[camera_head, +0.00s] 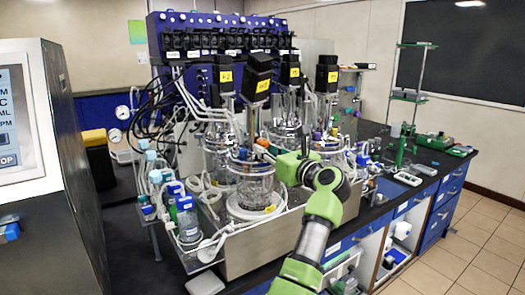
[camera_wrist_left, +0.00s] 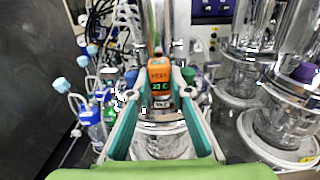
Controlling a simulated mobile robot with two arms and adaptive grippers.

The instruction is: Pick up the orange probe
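The orange probe (camera_wrist_left: 160,76) stands upright above a glass vessel in the left wrist view, with a small display lit in green. It shows as a small orange patch (camera_head: 262,143) at the front vessel's top in the head view. My left gripper (camera_wrist_left: 160,88) is open, with one teal-lined finger on each side of the probe and gaps visible between. In the head view my left gripper (camera_head: 262,154) reaches in over the front vessel (camera_head: 254,188). I cannot tell how deep the probe sits between the fingertips. My right gripper is in neither view.
Tall metal columns and glass vessels crowd around the gripper. Another vessel (camera_wrist_left: 285,115) stands to the right in the wrist view. Blue-capped bottles (camera_head: 187,220) and tubing are at left. A purple-blue pump rack (camera_head: 215,22) stands behind. The black bench (camera_head: 440,160) continues right.

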